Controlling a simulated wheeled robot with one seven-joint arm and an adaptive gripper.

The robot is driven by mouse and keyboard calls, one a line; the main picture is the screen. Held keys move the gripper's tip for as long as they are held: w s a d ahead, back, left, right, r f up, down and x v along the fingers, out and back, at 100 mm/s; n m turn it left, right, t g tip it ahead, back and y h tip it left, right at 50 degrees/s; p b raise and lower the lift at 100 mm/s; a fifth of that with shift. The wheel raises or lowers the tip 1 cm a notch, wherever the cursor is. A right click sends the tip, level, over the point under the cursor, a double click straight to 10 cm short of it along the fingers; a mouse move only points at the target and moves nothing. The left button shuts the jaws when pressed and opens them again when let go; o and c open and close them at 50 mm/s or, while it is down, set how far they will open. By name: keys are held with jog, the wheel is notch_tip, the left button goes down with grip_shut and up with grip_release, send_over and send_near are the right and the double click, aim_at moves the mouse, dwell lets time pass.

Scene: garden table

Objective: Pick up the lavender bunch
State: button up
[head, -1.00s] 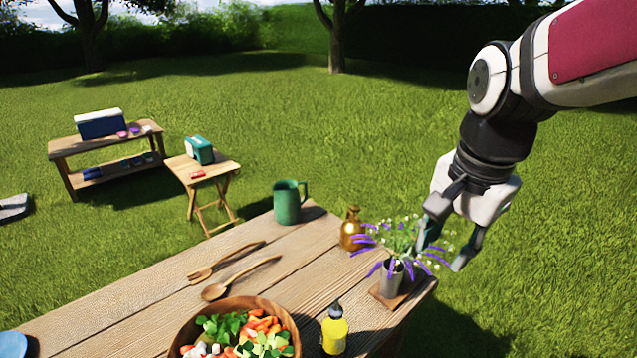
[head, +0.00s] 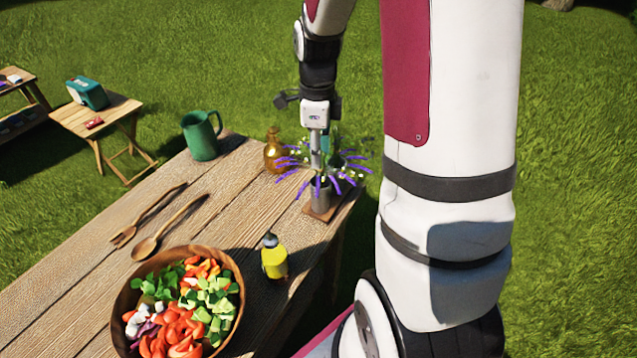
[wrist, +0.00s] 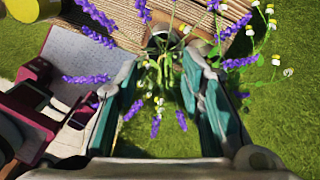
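The lavender bunch (head: 318,186) has purple spikes mixed with small white flowers and green stems. It stands in a grey metal vase (head: 320,199) on a small wooden square at the table's far right corner. My gripper (head: 324,160) is pointed down at the bunch, its fingertips partly hidden among the flowers. In the wrist view, the two teal-padded fingers of my gripper (wrist: 160,68) are apart, with some stems and flower heads of the lavender bunch (wrist: 156,124) between them. The vase rim (wrist: 165,38) lies just beyond the fingertips. I cannot tell whether the pads touch the stems.
An amber bottle (head: 275,152) stands just left of the vase, and a green mug (head: 202,135) farther left. A yellow bottle (head: 274,257), a salad bowl (head: 122,302) and wooden utensils (head: 160,228) are nearer on the table (head: 225,212). Grass lies beyond the table's right edge.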

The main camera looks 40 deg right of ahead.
aim_at(321, 171)
jog(key=shift+d+f+p, duration=0.2)
jog(key=shift+d+f, duration=0.05)
jog(key=shift+f, duration=1.5)
jog(key=shift+d+f+p, duration=0.15)
jog(key=shift+d+f, duration=0.05)
jog(key=shift+f, duration=1.55)
grip_shut()
